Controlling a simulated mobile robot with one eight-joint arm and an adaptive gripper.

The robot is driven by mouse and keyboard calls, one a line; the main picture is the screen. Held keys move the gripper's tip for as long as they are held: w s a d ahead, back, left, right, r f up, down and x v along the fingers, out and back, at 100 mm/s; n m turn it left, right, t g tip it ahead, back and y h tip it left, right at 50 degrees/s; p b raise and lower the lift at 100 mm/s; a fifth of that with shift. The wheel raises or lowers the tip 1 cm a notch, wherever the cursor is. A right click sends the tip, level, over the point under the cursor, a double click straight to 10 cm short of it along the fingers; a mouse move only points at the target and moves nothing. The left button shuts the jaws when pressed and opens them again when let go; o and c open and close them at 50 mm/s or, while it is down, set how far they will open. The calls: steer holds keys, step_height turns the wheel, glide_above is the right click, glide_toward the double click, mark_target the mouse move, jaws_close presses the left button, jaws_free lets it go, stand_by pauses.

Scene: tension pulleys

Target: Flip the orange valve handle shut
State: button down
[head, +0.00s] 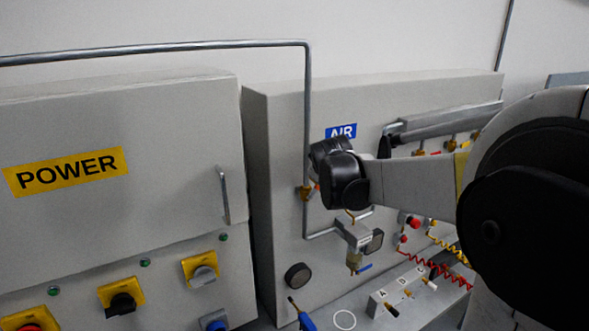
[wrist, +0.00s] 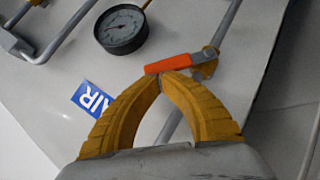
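The orange valve handle (wrist: 168,64) sits on a brass valve (wrist: 206,66) on the grey pipe of the AIR panel. In the head view the brass valve (head: 304,193) shows just left of my wrist, with only a sliver of orange handle beside it. My gripper (wrist: 163,76) has yellow ribbed fingers whose tips meet at the near edge of the handle in the wrist view. The fingers look shut with nothing clearly between them. Whether the tips touch the handle I cannot tell. In the head view my wrist hides the fingers.
A round pressure gauge (wrist: 122,30) is near the handle, and the blue AIR label (head: 341,132) is on the panel. A filter unit (head: 353,233) hangs below my wrist. The POWER cabinet (head: 110,220) stands left. Red and yellow coiled hoses (head: 425,250) are at right.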

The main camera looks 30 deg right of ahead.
steer(key=d+f+m+y+b, duration=0.1)
steer(key=d+f+y, duration=0.1)
steer(key=d+f+m+y+b, duration=0.1)
steer(key=f+y, duration=0.1)
steer(key=y, duration=0.1)
steer(key=shift+w+d+m+g+b, duration=0.1)
steer(key=shift+d+m+g+b, duration=0.2)
steer(key=shift+d+m+b, duration=0.1)
steer(key=shift+d+f, duration=0.1)
steer(key=shift+f, duration=0.05)
stand_by(0.4)
steer(key=r+p, duration=0.2)
steer(key=r, duration=0.1)
steer(key=r+p, duration=0.1)
steer(key=shift+w+a+r, duration=0.2)
steer(key=shift+a, duration=0.1)
steer(key=b+v, duration=0.1)
steer(key=v, duration=0.9)
steer(key=shift+s+d+f, duration=0.2)
steer(key=shift+d, duration=0.05)
